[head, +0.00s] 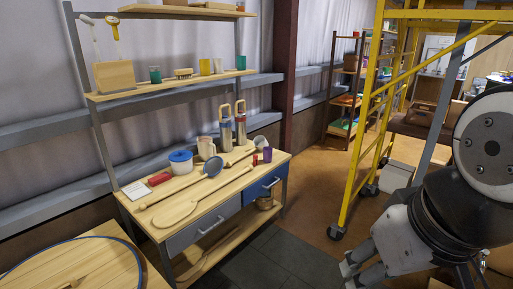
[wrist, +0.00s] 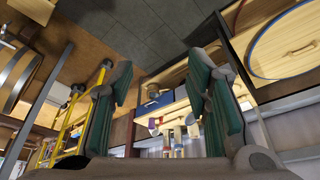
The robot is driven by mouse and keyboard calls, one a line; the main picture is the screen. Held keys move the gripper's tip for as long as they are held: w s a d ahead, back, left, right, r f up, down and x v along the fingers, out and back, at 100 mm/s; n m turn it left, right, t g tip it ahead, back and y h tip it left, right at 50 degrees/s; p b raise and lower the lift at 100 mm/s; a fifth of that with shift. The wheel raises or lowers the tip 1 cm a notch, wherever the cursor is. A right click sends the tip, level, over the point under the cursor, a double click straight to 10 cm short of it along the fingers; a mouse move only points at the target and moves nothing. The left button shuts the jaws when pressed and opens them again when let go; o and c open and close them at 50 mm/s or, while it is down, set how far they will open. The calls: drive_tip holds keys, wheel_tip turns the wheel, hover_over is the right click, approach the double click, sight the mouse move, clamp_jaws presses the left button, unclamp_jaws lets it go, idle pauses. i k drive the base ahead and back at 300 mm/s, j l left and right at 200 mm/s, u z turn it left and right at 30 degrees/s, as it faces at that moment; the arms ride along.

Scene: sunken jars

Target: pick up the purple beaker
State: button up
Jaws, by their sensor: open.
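The purple beaker (head: 267,155) is a small upright cup at the right end of the wooden workbench top (head: 232,186) in the head view. A scoop head stands close to its left. My gripper (head: 352,272) is at the lower right of the head view, well to the right of the bench and apart from the beaker. In the wrist view my gripper (wrist: 160,70) has its two green-padded fingers spread wide with nothing between them.
A shelf (head: 170,84) hangs above. A yellow wheeled scaffold (head: 358,150) stands right; dark floor before the bench is clear.

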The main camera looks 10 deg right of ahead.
sight(267, 151)
drive_tip(key=i+z, duration=0.1)
drive_tip(key=i, duration=1.35)
drive_tip(key=i+l+u, duration=0.4)
drive_tip(key=i, duration=0.25)
drive_tip(key=i+l+u, duration=0.45)
drive_tip(key=l, duration=0.35)
drive_tip(key=i, duration=0.1)
